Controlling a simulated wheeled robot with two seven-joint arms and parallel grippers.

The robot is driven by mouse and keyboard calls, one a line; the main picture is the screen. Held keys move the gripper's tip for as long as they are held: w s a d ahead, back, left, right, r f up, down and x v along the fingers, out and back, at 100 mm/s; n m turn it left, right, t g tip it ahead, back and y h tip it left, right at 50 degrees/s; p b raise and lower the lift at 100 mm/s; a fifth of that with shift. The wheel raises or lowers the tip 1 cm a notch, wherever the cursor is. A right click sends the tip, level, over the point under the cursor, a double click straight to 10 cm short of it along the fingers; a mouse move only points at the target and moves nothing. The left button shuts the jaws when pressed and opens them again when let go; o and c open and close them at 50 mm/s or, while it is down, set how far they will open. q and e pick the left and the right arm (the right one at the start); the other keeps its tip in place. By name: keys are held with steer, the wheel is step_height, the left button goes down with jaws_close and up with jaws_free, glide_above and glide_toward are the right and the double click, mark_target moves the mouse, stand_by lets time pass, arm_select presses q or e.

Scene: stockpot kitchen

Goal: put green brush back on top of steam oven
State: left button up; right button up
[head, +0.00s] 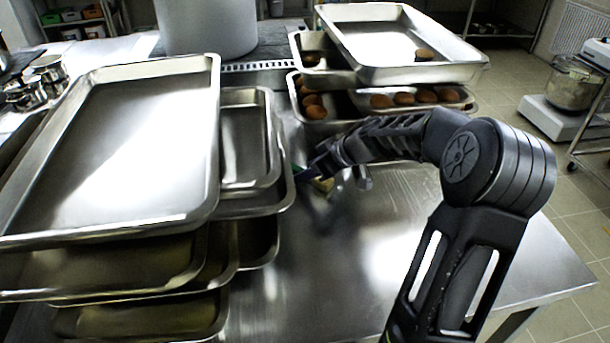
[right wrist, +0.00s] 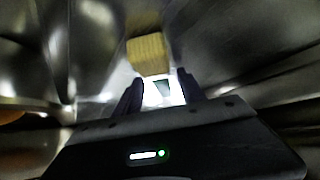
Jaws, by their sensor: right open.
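My right gripper (head: 322,172) reaches in from the right, low over the steel table between two tray stacks. In the right wrist view its two dark fingers (right wrist: 160,88) are apart. A small green-blue bit (head: 299,170) shows at the fingertips in the head view; it may be part of the green brush, but I cannot tell. A tan block (right wrist: 148,54) lies just beyond the fingers; a yellowish patch (head: 324,184) shows under the gripper in the head view. A pale patch with a dark greenish spot is between the fingers. I cannot make out a steam oven. My left gripper is not in view.
Stacked steel trays (head: 208,150) stand close on the left. More trays (head: 345,30) with brown round items stand at the back right. A big pot (head: 205,28) is behind. The steel table (head: 330,285) is clear in front.

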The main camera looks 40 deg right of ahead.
steer(key=shift+c, duration=0.5)
jaws_close()
stand_by(0.3)
